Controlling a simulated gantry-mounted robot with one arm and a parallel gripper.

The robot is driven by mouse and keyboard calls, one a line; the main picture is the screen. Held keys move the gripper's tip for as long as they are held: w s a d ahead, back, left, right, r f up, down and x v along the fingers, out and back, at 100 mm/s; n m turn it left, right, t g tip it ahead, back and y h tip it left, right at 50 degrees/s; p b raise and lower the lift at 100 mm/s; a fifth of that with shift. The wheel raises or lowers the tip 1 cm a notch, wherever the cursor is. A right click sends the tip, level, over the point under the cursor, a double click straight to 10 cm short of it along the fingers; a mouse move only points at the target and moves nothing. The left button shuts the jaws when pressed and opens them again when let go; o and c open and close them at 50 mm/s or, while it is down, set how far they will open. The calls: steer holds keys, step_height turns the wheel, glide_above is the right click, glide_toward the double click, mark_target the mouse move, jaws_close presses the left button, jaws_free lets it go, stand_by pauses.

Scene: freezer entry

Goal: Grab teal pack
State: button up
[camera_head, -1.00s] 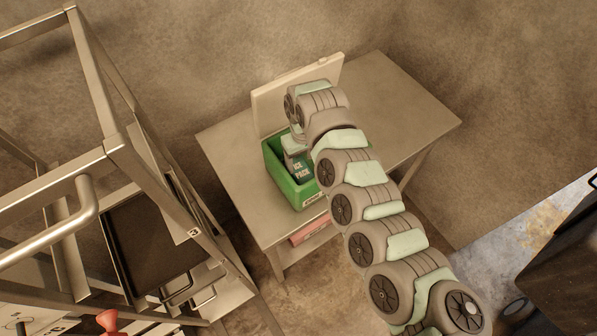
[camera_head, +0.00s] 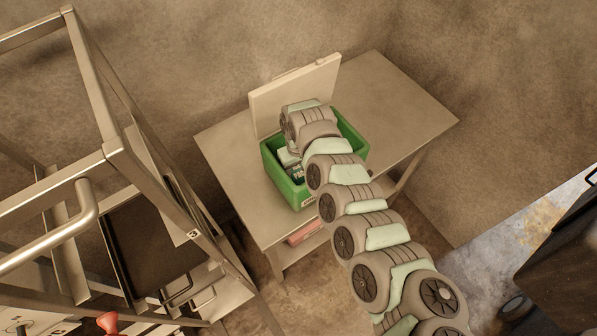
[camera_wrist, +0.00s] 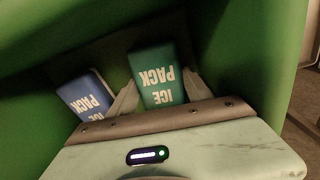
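The teal ice pack (camera_wrist: 158,75) stands in the green bin (camera_head: 277,178), its printed face toward the wrist camera. A blue ice pack (camera_wrist: 85,97) leans to its left in the wrist view. My gripper (camera_wrist: 158,84) is down inside the bin, with one pale finger on each side of the teal pack. The fingers look spread, with no clear grip on the pack; contact at the fingertips is hard to judge. In the head view my arm covers much of the bin, and the teal pack is mostly hidden.
The bin stands on a metal table (camera_head: 235,185) with its pale lid (camera_head: 297,92) upright behind. A red item (camera_head: 305,231) lies on the lower shelf. A metal rack (camera_head: 95,95) stands left. The table's right side is clear.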

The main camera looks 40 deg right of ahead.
steer(key=c, duration=1.1)
steer(key=shift+r, duration=0.1)
